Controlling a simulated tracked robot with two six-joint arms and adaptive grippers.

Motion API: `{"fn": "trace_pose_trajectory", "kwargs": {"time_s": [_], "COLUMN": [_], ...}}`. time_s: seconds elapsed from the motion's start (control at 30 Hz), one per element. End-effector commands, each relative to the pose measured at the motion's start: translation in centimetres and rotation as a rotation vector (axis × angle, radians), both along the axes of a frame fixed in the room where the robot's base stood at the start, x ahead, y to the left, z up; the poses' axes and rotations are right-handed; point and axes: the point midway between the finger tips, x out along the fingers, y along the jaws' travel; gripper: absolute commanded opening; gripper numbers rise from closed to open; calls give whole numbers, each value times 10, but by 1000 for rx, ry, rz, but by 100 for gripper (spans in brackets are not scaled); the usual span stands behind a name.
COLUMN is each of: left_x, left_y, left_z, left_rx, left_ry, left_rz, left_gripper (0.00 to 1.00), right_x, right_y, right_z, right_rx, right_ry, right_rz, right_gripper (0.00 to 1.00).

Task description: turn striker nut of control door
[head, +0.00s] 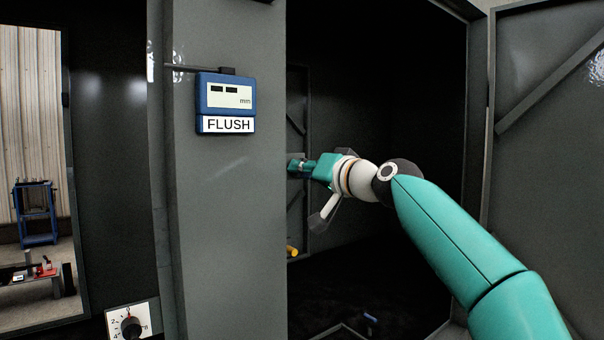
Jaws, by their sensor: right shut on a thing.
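My right gripper (297,166) reaches from the right into the open dark bay. Its jaws are shut at the inner edge of the grey post (225,235), on a small part there that I take as the striker nut. The jaws and the post edge hide most of that part, so its angle cannot be told. A grey door (555,170) with a diagonal brace stands open at the right. A blue gauge (228,93) on the post has a display in mm and a label reading FLUSH. My left gripper is not in view.
A dial with a black knob (131,327) is at the lower left. A yellow part (292,251) shows below my gripper beside the post. A small blue item (370,317) is low in the bay. A blue trolley (37,213) stands far off at the left.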

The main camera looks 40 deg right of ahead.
Motion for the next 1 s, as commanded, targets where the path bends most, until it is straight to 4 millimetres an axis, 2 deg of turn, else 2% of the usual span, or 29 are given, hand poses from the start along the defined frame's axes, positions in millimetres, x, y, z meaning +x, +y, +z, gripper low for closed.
{"fn": "trace_pose_trajectory", "kwargs": {"time_s": [0.03,0.37,0.4,0.5,0.53,0.87,1.0], "left_x": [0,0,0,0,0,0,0], "left_y": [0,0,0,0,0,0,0], "left_z": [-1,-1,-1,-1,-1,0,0], "left_rx": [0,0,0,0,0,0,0], "left_ry": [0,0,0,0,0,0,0], "left_rz": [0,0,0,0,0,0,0], "left_gripper": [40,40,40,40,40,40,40], "right_x": [3,3,3,3,2,-1,-12], "right_y": [2,1,1,1,1,1,1], "right_z": [-8,-8,-8,-7,-6,-2,-1], "right_rx": [-1,-3,-3,-3,-3,-4,-4], "right_ry": [20,19,19,17,16,8,7], "right_rz": [8,8,8,6,6,3,2], "right_gripper": [0,0,18,34,36,36,36]}}
